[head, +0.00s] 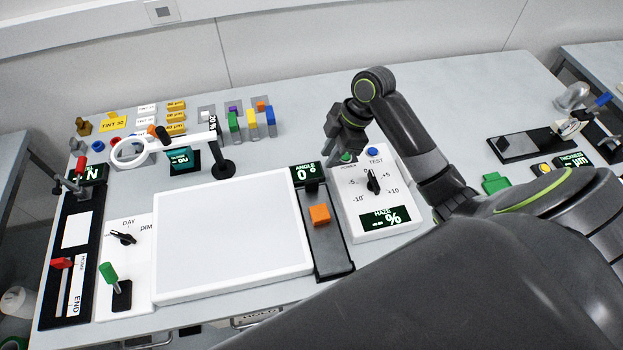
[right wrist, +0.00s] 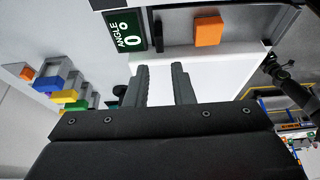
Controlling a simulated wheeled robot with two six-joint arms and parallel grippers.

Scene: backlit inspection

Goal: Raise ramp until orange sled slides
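The orange sled (head: 319,215) is a small block resting on the dark ramp (head: 332,252), a narrow track that looks flat, beside the white panel. In the right wrist view the sled (right wrist: 208,31) also sits on the ramp (right wrist: 178,30). The angle display (head: 305,174) at the ramp's far end reads 0°, also in the right wrist view (right wrist: 127,33). My right gripper (head: 336,154) is above and beyond the display, near the haze box. In the right wrist view its two fingers (right wrist: 160,70) stand apart with nothing between them. My left gripper is not in view.
The white haze box (head: 352,205), with a dial and blue button, stands right of the ramp. A large white panel (head: 230,240) lies left. A ring magnifier (head: 140,150) and several coloured blocks stand behind. My right arm covers the lower right.

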